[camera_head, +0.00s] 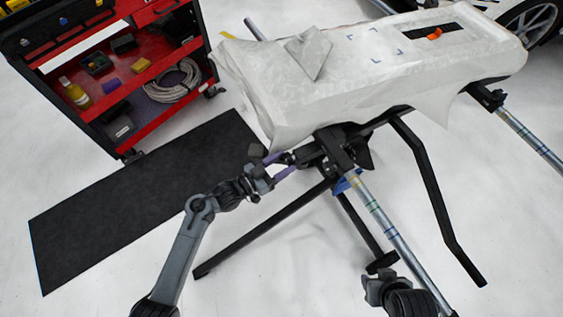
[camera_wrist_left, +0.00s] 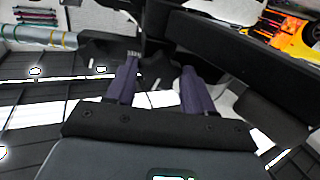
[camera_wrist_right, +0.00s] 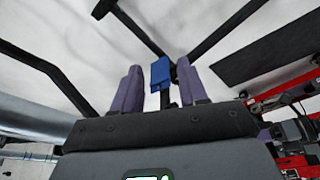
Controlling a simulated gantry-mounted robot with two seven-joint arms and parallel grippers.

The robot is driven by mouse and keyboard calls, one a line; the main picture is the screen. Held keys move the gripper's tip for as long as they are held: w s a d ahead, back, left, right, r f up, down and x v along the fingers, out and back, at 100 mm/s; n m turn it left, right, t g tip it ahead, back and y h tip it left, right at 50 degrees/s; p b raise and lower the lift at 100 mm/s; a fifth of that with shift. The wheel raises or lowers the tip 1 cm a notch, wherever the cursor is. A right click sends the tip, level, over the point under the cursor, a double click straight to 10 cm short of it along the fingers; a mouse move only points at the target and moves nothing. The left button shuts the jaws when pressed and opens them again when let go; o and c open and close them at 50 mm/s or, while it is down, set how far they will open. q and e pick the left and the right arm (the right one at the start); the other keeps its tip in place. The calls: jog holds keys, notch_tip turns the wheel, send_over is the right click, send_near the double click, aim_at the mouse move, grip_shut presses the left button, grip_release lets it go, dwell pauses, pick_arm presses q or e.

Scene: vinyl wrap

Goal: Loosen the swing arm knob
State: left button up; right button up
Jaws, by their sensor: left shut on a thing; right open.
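The swing arm knob (camera_head: 289,158) is a small dark piece on the near left end of the black stand, below the draped panel. My left gripper (camera_head: 281,165) has its purple fingers at this knob. In the left wrist view, a dark shape (camera_wrist_left: 157,68) sits between the left fingers (camera_wrist_left: 160,82); its outline is hard to make out. The left gripper is shut on the knob. My right gripper (camera_wrist_right: 160,85) is open, with its purple fingers apart. In the head view only the dark right wrist (camera_head: 385,289) shows clearly, low by the metal tube.
The black stand has splayed legs (camera_head: 265,225) and a metal tube (camera_head: 390,232) reaching to the lower right. A blue piece (camera_head: 346,183) hangs near the tube's top. The panel (camera_head: 370,65) lies under pale wrap. A red tool cart (camera_head: 120,70) and black mat (camera_head: 130,200) are left.

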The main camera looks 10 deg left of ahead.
pick_arm(q)
jog(key=n+p, duration=0.1)
jog(key=p, duration=0.1)
jog(key=n+p, duration=0.1)
jog(key=shift+r+n+p, duration=0.3)
jog(key=shift+r+p, duration=0.1)
jog(key=shift+n+p, duration=0.3)
jog(key=shift+f+n, duration=0.25)
jog(key=shift+n, duration=0.05)
jog(key=o, duration=1)
jog(key=shift+f, duration=0.1)
